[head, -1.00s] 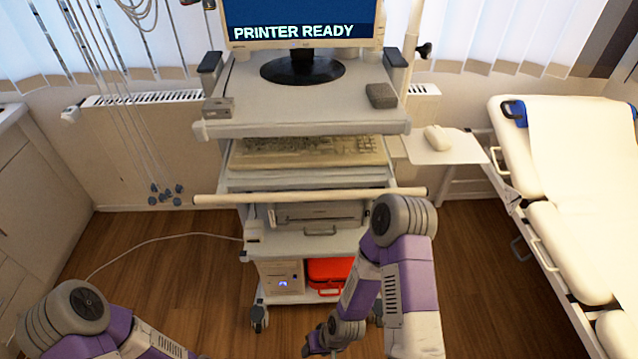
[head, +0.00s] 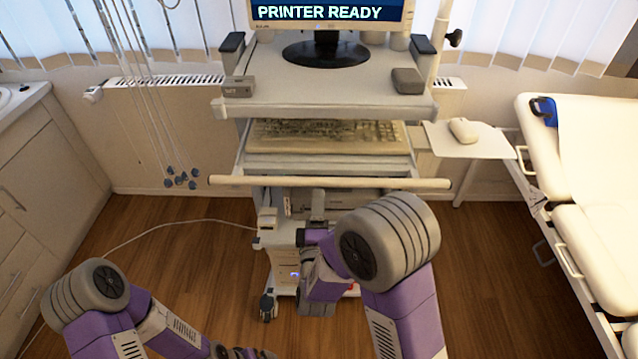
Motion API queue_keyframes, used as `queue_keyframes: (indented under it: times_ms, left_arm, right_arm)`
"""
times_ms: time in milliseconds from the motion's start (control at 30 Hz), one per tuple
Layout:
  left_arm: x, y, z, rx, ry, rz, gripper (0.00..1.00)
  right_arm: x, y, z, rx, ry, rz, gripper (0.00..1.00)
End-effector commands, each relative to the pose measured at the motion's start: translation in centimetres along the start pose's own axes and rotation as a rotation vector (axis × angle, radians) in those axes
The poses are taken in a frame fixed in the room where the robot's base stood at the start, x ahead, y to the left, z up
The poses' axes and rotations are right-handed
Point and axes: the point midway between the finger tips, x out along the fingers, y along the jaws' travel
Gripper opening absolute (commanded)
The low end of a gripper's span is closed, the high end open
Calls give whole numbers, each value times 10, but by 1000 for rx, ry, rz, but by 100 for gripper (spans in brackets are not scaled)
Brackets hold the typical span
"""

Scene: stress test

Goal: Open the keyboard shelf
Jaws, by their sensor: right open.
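The keyboard shelf (head: 300,162) is a pale pull-out shelf under the cart's top. A beige keyboard (head: 330,137) lies on it. A long cream handle bar (head: 400,184) runs across the front, just below the shelf. My right gripper (head: 318,206) is open and empty. It points up toward the cart just below the bar's middle, in front of the printer. I cannot tell how far it is from the bar. My right forearm partly hides the printer and lower cart. My left arm is low at the bottom left; its gripper is out of view.
A side tray (head: 488,143) with a mouse (head: 463,131) juts out right. An examination couch (head: 590,180) stands at the right, cabinets (head: 45,190) at the left. Cables with blue ends hang left.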

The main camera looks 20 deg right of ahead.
Motion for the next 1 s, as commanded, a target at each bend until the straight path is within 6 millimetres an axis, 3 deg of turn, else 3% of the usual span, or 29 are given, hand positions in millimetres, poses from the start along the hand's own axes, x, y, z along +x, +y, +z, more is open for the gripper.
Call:
queue_keyframes:
  times_ms: [400,767,1000]
  left_arm:
    - [6,-2,0,0,0,0,100]
    - [6,-2,0,0,0,0,100]
    - [6,-2,0,0,0,0,100]
  right_arm:
    - [60,-1,1,3,-2,-1,49]
    - [67,-1,0,3,1,-3,49]
    - [66,-1,0,3,2,-3,14]
